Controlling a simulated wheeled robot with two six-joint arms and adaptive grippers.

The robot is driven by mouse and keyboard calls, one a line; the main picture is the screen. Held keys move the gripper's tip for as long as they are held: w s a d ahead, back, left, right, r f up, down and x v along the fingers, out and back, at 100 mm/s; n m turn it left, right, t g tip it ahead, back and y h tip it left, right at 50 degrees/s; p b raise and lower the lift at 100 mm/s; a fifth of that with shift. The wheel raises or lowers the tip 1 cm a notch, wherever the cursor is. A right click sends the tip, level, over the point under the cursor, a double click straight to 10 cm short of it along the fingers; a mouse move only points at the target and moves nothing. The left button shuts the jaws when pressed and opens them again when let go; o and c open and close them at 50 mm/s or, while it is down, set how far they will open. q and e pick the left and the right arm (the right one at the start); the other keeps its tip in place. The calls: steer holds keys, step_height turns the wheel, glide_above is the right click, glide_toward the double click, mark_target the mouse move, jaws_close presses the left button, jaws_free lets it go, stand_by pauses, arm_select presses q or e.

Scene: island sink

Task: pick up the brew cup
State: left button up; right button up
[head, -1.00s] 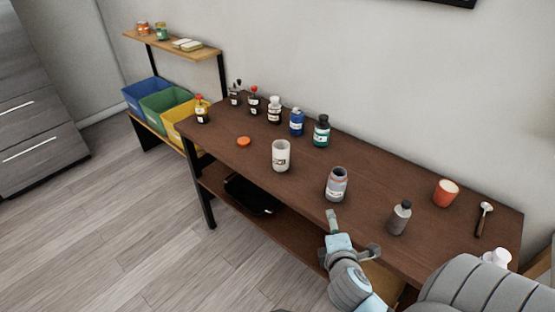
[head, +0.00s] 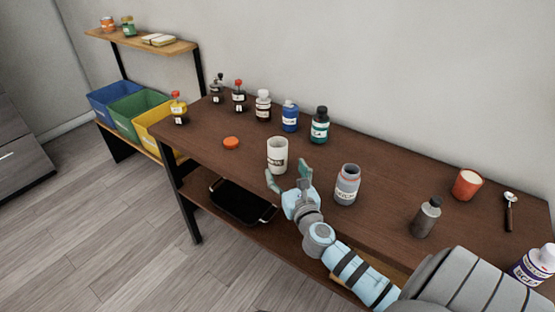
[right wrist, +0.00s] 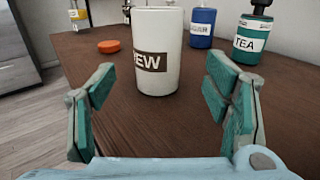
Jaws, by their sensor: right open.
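The brew cup (head: 278,154) is a white cup with a dark label, standing upright on the brown table (head: 400,190). In the right wrist view the cup (right wrist: 158,48) stands ahead of the fingers, and its label shows "EW". My right gripper (head: 289,173) is open and empty, at the table's front edge just in front of the cup. Its teal-padded fingers (right wrist: 160,108) are spread to either side of the cup's line, with the cup beyond their tips. My left gripper is not in view.
A grey labelled jar (head: 347,184) stands close right of the gripper. An orange lid (head: 231,142) lies left of the cup. Blue (head: 290,116) and green (head: 320,125) bottles stand behind. A grey bottle (head: 426,217) and a red cup (head: 467,185) are farther right.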

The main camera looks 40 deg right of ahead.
mark_target(281, 163)
steer(key=b+x, duration=0.1)
steer(key=x, duration=0.5)
steer(key=shift+w+f, duration=0.1)
steer(key=shift+w, duration=0.25)
steer(key=shift+s, duration=0.1)
steer(key=c, duration=1.3)
